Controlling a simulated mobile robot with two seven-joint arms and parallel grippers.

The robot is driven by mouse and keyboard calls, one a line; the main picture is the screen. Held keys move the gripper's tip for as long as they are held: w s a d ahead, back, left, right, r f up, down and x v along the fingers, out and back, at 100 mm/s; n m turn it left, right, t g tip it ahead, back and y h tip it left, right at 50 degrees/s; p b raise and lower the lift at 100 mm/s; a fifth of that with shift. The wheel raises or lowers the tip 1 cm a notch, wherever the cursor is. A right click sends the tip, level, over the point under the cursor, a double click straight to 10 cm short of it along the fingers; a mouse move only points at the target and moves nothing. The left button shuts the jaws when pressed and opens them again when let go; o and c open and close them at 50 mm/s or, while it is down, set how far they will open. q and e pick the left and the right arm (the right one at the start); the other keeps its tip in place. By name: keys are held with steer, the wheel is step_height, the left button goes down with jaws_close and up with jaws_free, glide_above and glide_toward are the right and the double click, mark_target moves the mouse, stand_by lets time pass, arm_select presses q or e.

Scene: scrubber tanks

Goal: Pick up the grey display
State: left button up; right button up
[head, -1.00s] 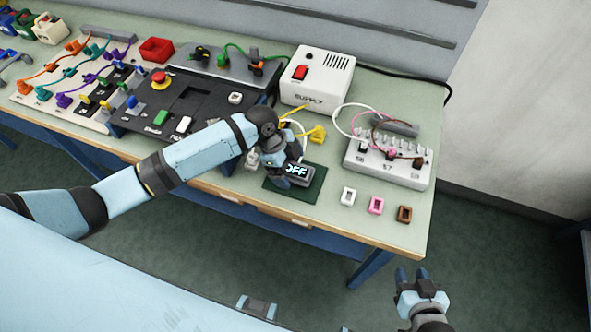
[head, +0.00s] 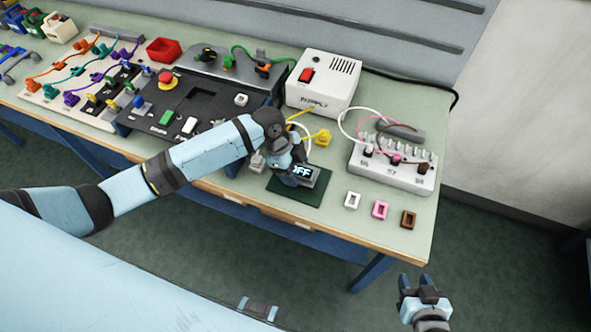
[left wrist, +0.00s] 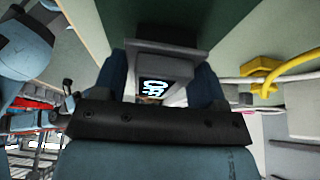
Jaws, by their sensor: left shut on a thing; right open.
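The grey display (head: 304,174) shows the lit word OFF, partly hidden by my left gripper in the head view. It is over the dark green mat (head: 316,196) near the table's front edge. It also shows in the left wrist view (left wrist: 156,88), between the two fingers. My left gripper (head: 290,177) is shut on the display. It seems slightly above the mat, with more of the mat uncovered in front. My right gripper (head: 415,283) is open and empty, off the table's front right, over the floor.
A white supply box (head: 322,82) stands behind the display. A white terminal block (head: 392,168) with cables is to the right. White (head: 352,200), pink (head: 380,210) and brown (head: 408,219) pieces lie right of the mat. A black panel (head: 195,112) lies left. Yellow connectors (head: 322,137) are close behind.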

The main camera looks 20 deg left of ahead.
arm_select(q)
step_height(320, 180, up, 19)
stand_by(0.4)
steer(key=w+a+p, duration=0.2)
steer(key=w+a, duration=0.1)
steer(key=a, duration=0.6)
steer(key=w+a+p, duration=0.1)
steer(key=w+a, duration=0.3)
steer(key=a, duration=0.5)
steer(key=shift+a+p, duration=0.2)
steer(key=shift+p, duration=0.2)
stand_by(0.5)
